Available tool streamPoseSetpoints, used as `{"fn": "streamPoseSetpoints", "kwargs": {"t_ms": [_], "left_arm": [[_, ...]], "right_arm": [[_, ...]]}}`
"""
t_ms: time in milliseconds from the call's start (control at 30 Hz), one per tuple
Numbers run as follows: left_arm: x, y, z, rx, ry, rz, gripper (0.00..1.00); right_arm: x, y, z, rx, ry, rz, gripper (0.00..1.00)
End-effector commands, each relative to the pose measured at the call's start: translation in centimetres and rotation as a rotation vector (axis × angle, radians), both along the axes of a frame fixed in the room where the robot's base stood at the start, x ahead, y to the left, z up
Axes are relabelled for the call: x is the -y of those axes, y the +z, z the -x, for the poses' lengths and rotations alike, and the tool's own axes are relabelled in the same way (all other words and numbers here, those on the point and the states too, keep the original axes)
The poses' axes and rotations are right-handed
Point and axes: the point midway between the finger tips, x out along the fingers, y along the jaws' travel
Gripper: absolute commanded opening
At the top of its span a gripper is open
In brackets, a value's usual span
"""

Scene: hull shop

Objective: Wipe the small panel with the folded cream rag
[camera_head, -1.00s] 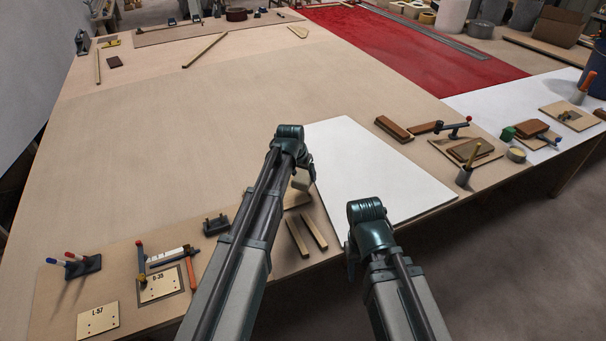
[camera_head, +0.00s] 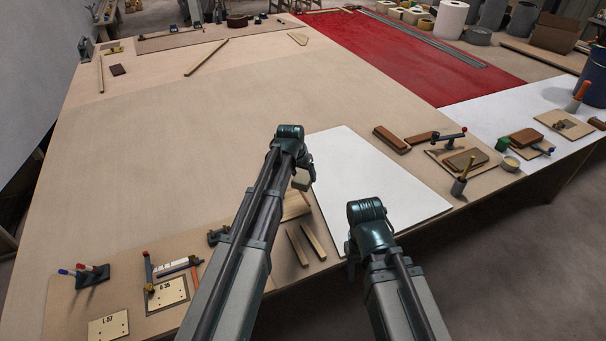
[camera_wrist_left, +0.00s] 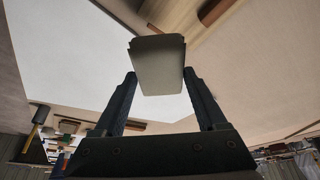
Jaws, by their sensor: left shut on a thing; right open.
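The folded cream rag (camera_head: 302,180) hangs in my left gripper (camera_head: 304,172), which is shut on it. The left wrist view shows the rag (camera_wrist_left: 158,68) as a pale block between the two dark fingers of my left gripper (camera_wrist_left: 160,78). A flat white panel (camera_head: 375,185), apparently the small panel, lies on the bench near its front edge. The rag is near the panel's left edge and seems above the bench; I cannot tell its height. My right gripper (camera_head: 352,258) is at the panel's front edge, open; its fingers are mostly hidden by the wrist.
Two wooden strips (camera_head: 304,244) lie left of the panel at the bench edge. Sanding blocks (camera_head: 391,139) and a clamp (camera_head: 450,137) lie to its right.

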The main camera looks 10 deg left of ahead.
Motion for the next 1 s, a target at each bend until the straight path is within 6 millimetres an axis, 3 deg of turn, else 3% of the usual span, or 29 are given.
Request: {"fn": "streamPoseSetpoints", "kwargs": {"t_ms": [333, 700, 1000], "left_arm": [[0.0, 0.4, 0.0, 0.000, 0.000, 0.000, 0.25], [0.0, 4.1, 0.0, 0.000, 0.000, 0.000, 0.25], [0.0, 3.9, 0.0, 0.000, 0.000, 0.000, 0.25]], "right_arm": [[0.0, 0.4, 0.0, 0.000, 0.000, 0.000, 0.50], [0.0, 4.1, 0.0, 0.000, 0.000, 0.000, 0.50], [0.0, 3.9, 0.0, 0.000, 0.000, 0.000, 0.50]]}}
